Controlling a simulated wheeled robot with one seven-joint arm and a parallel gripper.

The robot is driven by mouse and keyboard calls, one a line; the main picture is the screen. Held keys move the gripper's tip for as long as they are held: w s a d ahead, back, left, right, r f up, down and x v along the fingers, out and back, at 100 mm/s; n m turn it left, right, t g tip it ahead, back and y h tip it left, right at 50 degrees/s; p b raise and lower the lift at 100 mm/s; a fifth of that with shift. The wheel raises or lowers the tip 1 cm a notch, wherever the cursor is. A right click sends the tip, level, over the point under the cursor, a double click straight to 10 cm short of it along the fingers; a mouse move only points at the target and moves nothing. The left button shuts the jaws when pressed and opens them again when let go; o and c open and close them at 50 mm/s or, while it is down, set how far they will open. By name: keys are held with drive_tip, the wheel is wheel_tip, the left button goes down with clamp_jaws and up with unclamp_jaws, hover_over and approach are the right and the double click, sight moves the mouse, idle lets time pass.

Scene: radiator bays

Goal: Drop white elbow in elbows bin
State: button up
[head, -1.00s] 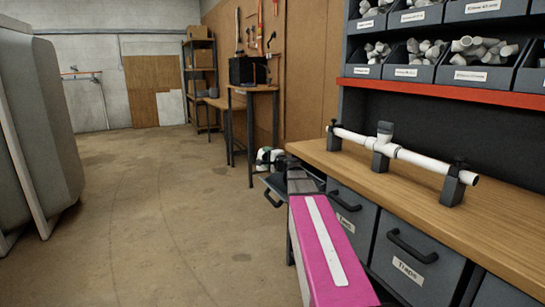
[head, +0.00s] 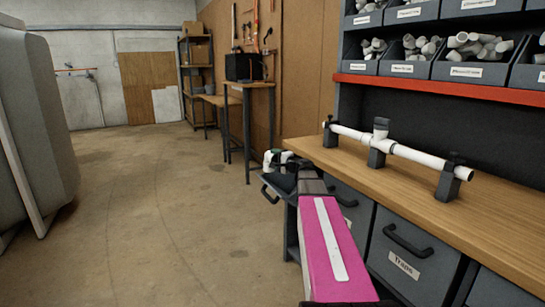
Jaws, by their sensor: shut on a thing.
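The elbow is held above a pulled-out grey bin (head: 268,183) with a black handle. This looks like the elbows bin, but its label is not visible, and my arm hides most of its inside. The fingers are small and partly hidden.
The wooden bench (head: 440,205) carries a white pipe assembly (head: 400,150) on black clamps. A closed bin labelled Traps (head: 415,250) is below it. Shelves of fitting trays (head: 400,68) are above. A side table (head: 250,86) stands farther back.

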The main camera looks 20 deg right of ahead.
drive_tip(key=d+f, duration=0.4)
drive_tip(key=f, duration=0.1)
drive_tip(key=shift+w+d+f, duration=0.3)
drive_tip(key=shift+w+d, duration=0.05)
drive_tip(key=shift+w, duration=0.1)
drive_tip(key=o, duration=1)
drive_tip(key=shift+o, duration=0.2)
drive_tip(key=shift+r, duration=0.1)
drive_tip(key=s+a+r, duration=0.3)
drive_tip(key=a+r, duration=0.7)
drive_tip(key=a, duration=0.1)
drive_tip(key=shift+s+r, duration=0.35)
